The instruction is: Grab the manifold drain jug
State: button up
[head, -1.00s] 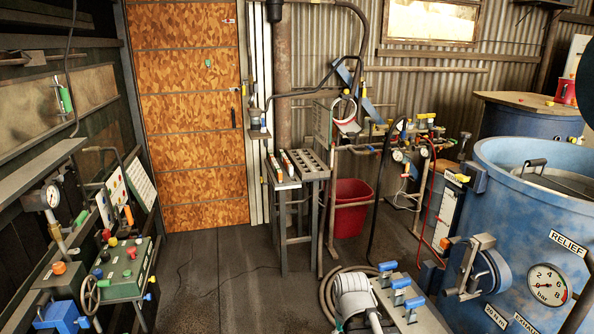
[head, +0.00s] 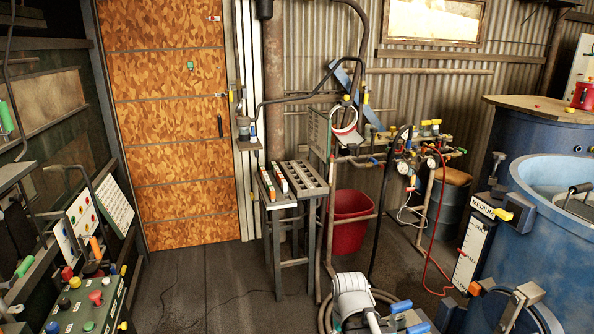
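I cannot pick out the manifold drain jug for sure. The pipe manifold with round gauges (head: 404,166) and yellow and blue fittings stands right of centre by the corrugated wall in the head view. A red jug-like vessel (head: 583,96) stands on the wooden lid of a blue tank at the far right. A red bucket (head: 351,214) stands on the floor left of the manifold. My gripper is not in view.
A narrow metal stand (head: 292,187) is in the middle. A large blue tank (head: 560,240) fills the right side. A control panel (head: 88,305) is at the lower left. Hoses and blue-handled valves (head: 402,306) lie at the bottom. Dark floor is open before the orange door (head: 168,115).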

aim_at(368, 135)
jog(key=u, duration=0.05)
jog(key=i, duration=2.5)
jog(key=z, duration=1)
jog(key=i, duration=1)
jog(key=u, duration=0.1)
